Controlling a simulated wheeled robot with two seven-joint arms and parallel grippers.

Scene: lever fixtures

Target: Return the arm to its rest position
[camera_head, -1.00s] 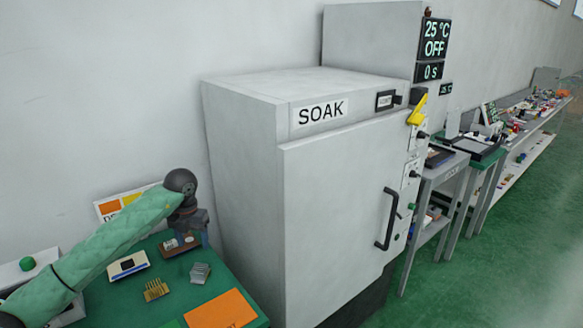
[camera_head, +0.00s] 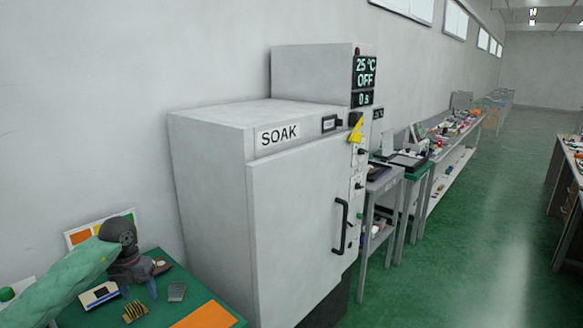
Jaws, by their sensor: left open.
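My left arm, in a green sleeve, comes in from the lower left of the head view. My left gripper (camera_head: 140,287) is open, pointing down over the green-topped table (camera_head: 165,318) at the lower left. A small brown part (camera_head: 161,266) lies just behind the gripper, partly hidden by it; I cannot tell whether they touch. My right gripper is not in view.
A large grey SOAK oven (camera_head: 295,220) with a shut door stands right of the table; its display reads 25 °C, OFF. A white-and-blue device (camera_head: 100,295), gold finned part (camera_head: 135,311), grey finned part (camera_head: 177,291) and orange sheet (camera_head: 205,317) lie on the table. Benches line the wall; green floor (camera_head: 470,250) is clear.

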